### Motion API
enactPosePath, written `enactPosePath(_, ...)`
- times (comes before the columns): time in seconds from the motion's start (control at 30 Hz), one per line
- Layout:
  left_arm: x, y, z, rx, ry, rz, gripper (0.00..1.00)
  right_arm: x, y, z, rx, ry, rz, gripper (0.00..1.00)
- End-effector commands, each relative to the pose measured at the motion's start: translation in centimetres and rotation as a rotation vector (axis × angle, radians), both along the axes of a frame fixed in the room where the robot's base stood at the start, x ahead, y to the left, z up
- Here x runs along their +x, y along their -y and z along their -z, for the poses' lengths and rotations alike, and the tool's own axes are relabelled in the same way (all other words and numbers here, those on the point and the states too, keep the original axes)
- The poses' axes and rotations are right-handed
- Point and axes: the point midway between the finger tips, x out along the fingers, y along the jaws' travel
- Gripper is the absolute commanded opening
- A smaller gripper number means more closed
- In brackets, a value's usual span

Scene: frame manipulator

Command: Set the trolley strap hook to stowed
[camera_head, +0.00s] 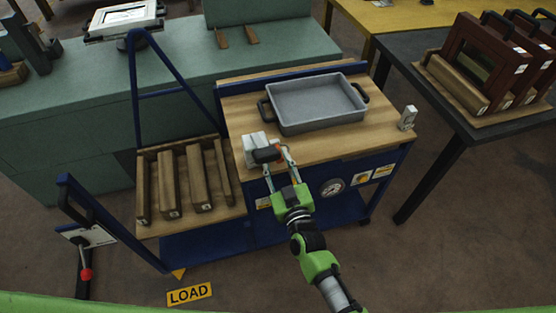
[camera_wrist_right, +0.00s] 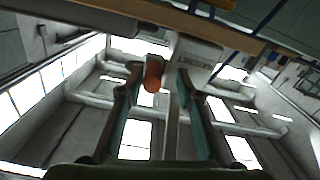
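A white block (camera_head: 255,147) sits on the front left of the wooden trolley top (camera_head: 330,146), with a dark, red-tipped lever (camera_head: 267,153) on it. I take this as the strap hook, though no readable label confirms it. My right gripper (camera_head: 280,164) reaches it from the front, its two fingers apart. In the right wrist view the gripper (camera_wrist_right: 155,80) is open, with the orange-red lever end (camera_wrist_right: 153,74) between the fingers and gaps at both sides. My left gripper is in no view.
A grey tray (camera_head: 316,104) stands on the trolley top, and a small white bracket (camera_head: 407,118) at its right corner. Wooden blocks (camera_head: 200,182) lie on the lower left shelf. A red-knobbed lever (camera_head: 86,273) stands at left. A dark table (camera_head: 425,85) is at right.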

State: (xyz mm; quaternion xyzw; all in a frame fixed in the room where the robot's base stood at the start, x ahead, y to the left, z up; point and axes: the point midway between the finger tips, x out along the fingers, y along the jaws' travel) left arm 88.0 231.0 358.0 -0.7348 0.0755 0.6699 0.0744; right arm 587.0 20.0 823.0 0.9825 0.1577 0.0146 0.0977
Motion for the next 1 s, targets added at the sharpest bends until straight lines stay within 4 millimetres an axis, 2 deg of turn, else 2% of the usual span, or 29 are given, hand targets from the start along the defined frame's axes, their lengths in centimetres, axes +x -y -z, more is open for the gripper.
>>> enactPosePath(0.17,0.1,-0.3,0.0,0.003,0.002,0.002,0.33,-0.2,0.3,0.0,-0.001,0.001,0.002,0.33)
enactPosePath(0.27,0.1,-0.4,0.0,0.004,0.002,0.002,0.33,-1.0,0.5,0.0,-0.002,0.001,0.003,0.33)
enactPosePath(0.7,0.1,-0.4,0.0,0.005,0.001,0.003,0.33,-9.1,2.8,0.0,-0.002,0.0,-0.001,0.33)
enactPosePath(0.83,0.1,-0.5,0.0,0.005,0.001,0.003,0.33,-10.6,3.3,0.0,-0.002,0.0,-0.001,0.33)
enactPosePath(1.0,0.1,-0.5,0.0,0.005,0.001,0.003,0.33,-11.4,3.5,-0.1,-0.003,0.002,-0.001,0.33)
